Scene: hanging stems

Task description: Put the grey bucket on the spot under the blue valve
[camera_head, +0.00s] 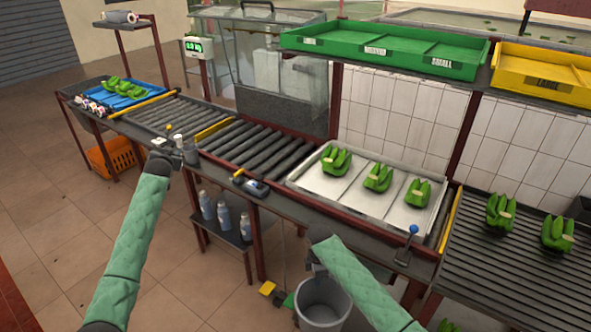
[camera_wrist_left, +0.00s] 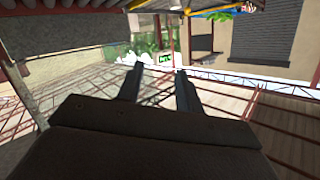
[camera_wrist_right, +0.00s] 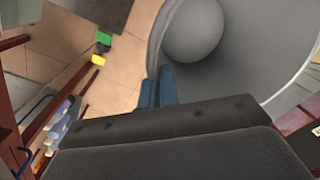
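The grey bucket (camera_head: 321,313) is below the front of the bench, left of the blue valve (camera_head: 413,229), which has a blue knob on a lever at the bench edge. The bucket also fills the upper right of the right wrist view (camera_wrist_right: 250,50). My right gripper (camera_wrist_right: 158,88) is at its rim, with the fingers close together and the rim running between them. I cannot tell whether the bucket touches the floor. My left gripper (camera_wrist_left: 160,75) is open and empty, over the bench's left part. The spot under the valve is hidden behind my right forearm.
A roller bench (camera_head: 265,145) carries a steel tray (camera_head: 330,190) with green banana clusters. Bottles (camera_head: 222,215) stand on its lower shelf. Yellow (camera_head: 267,288) and green (camera_head: 288,300) pieces lie left of the bucket. Bench legs stand near it. The floor at front left is clear.

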